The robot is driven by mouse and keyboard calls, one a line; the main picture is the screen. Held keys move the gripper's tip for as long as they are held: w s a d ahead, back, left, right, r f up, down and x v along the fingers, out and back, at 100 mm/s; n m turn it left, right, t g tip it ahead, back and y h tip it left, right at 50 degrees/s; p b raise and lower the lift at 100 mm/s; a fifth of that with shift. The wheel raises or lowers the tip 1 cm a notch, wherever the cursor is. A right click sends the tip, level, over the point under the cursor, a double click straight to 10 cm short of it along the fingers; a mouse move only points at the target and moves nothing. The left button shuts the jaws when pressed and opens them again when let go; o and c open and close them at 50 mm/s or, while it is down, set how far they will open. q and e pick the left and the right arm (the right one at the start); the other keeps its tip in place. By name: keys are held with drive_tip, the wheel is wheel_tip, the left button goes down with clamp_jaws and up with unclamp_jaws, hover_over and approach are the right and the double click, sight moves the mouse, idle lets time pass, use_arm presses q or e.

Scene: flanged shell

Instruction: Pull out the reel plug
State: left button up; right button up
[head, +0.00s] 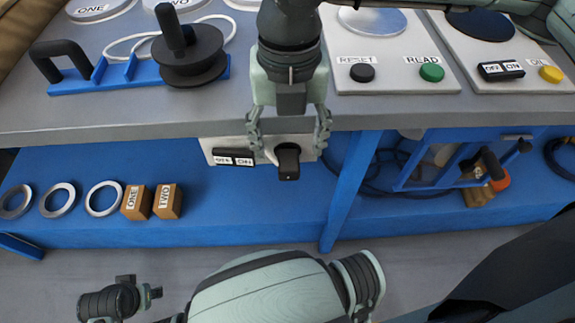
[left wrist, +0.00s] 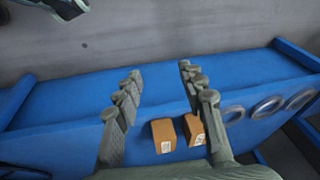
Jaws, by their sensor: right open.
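A black plug (head: 289,163) sits at a pale socket panel (head: 218,143) on the front of the bench, below the worktop edge. My right gripper (head: 288,143) hangs pointing down over it, with its fingers apart on either side of the plug; I cannot tell whether they touch it. The black reel (head: 188,55) stands on a blue base (head: 125,76) on the worktop at left, with a pale cable behind it. My left gripper (left wrist: 157,80) has its fingers spread and empty in the left wrist view, above the blue lower shelf.
A black rocker switch (head: 233,158) is left of the plug. Several metal rings (head: 60,200) and two wooden blocks (head: 150,202) are on the blue shelf (head: 240,210); the blocks also show in the left wrist view (left wrist: 163,136). Button panels (head: 395,55) stand at upper right.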

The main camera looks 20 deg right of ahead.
sight(288, 165)
wheel_tip(288, 165, down, 3)
drive_tip(key=b, duration=0.2)
drive_tip(key=shift+r+b, duration=0.1)
drive_tip(key=shift+b, duration=0.3)
use_arm(q)
wheel_tip(288, 165, up, 8)
drive_tip(key=shift+s+a+f, duration=0.15)
drive_tip(key=shift+s+f, duration=0.05)
drive_tip(key=shift+s, duration=0.1)
drive_tip(key=shift+f, duration=0.2)
drive_tip(key=shift+f+b, duration=0.25)
drive_tip(key=shift+b, duration=0.15)
drive_tip(key=shift+f+b, duration=0.35)
idle(0.4)
use_arm(e)
clamp_jaws()
use_arm(q)
drive_tip(key=shift+r, duration=0.1)
use_arm(e)
drive_tip(key=shift+r, duration=0.1)
